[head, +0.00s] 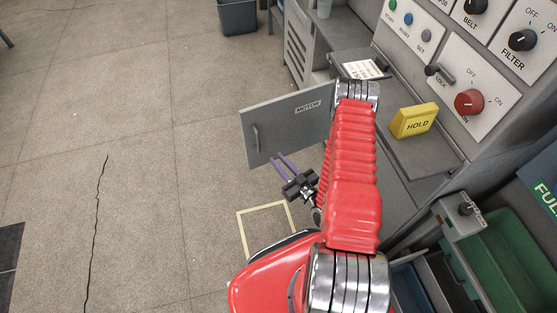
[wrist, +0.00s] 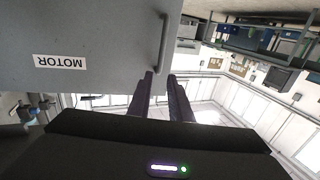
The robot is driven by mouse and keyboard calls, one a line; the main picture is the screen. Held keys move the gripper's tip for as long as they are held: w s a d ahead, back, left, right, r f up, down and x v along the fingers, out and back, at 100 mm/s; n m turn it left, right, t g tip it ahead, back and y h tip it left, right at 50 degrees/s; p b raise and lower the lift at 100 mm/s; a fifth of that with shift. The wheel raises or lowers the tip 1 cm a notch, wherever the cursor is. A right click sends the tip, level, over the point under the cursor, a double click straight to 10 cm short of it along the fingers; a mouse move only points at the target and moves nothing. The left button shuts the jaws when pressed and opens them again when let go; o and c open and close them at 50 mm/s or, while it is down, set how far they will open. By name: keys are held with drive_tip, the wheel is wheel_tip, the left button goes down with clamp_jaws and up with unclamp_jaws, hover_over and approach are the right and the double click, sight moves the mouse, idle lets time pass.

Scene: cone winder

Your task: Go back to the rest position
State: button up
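My gripper (head: 283,162) shows in the head view beside my red arm, just below the lower edge of the grey MOTOR door (head: 290,120). Its two slim purple fingers stand a little apart with nothing between them. In the wrist view the fingers (wrist: 160,76) point up the picture, with a clear gap, near the MOTOR door (wrist: 90,50). The door's handle (wrist: 164,38) appears just beyond the fingertips, and I see no grip on it. The door stands swung out from the machine. My arm hides part of its right side.
The control panel (head: 468,80) with knobs is at the right, above a shelf with a yellow HOLD block (head: 414,122). A green bin (head: 510,260) is at the lower right. A dark bin (head: 238,16) stands at the back. The floor at left is open.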

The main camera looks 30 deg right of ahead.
idle(0.3)
drive_tip(key=s+f+g+h, duration=0.1)
drive_tip(key=s+f+g, duration=0.2)
drive_tip(key=f+g, duration=0.3)
drive_tip(key=s+f+g, duration=0.3)
drive_tip(key=f, duration=0.5)
drive_tip(key=s+d+r+m+g+h, duration=0.1)
drive_tip(key=s+d+r+g+h, duration=0.1)
drive_tip(key=s+d+r+g, duration=0.25)
wheel_tip(320, 180, up, 19)
drive_tip(key=s+m+g+h, duration=0.1)
drive_tip(key=s+m+g, duration=0.1)
drive_tip(key=g, duration=0.2)
drive_tip(key=s+a+r+t, duration=0.1)
drive_tip(key=a+r, duration=0.4)
drive_tip(key=r, duration=0.6)
drive_tip(key=s+a+r+t, duration=0.2)
drive_tip(key=a+r, duration=0.4)
drive_tip(key=r, duration=0.5)
drive_tip(key=s+a+r+n+t, duration=0.1)
drive_tip(key=s+a+r, duration=0.3)
drive_tip(key=r, duration=0.7)
drive_tip(key=shift+a+r+t+y, duration=0.3)
drive_tip(key=shift+a+t+y, duration=0.1)
drive_tip(key=shift+a+t, duration=0.35)
